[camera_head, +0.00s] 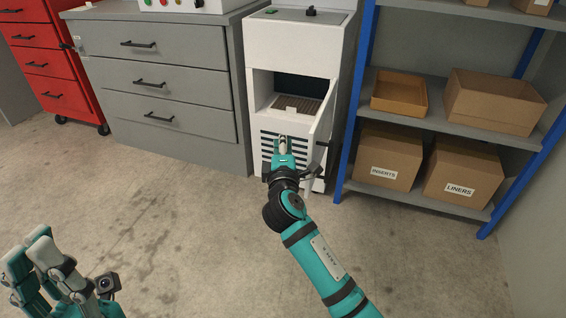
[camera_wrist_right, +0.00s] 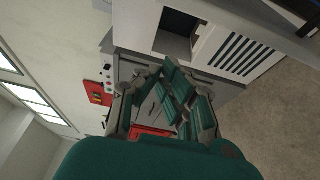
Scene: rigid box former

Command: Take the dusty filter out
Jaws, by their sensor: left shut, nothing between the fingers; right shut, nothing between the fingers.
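The white cabinet (camera_head: 292,45) has an open compartment at mid-height, with its door (camera_head: 324,112) swung out to the right. A flat brownish panel with a pale tab, which looks like the dusty filter (camera_head: 303,103), lies inside on the compartment floor. My right gripper (camera_head: 283,145) is shut and empty, in front of the slatted lower panel, below the opening and left of the door. In the right wrist view, the dark opening (camera_wrist_right: 180,28) shows, but I cannot make out the filter. My left gripper (camera_head: 38,250) is shut and empty at the lower left, far from the cabinet.
A grey drawer unit (camera_head: 160,75) stands left of the cabinet, with a red tool chest (camera_head: 45,62) beyond it. A blue-framed shelf (camera_head: 440,122) with several cardboard boxes stands close on the right. The concrete floor (camera_head: 170,220) in front is clear.

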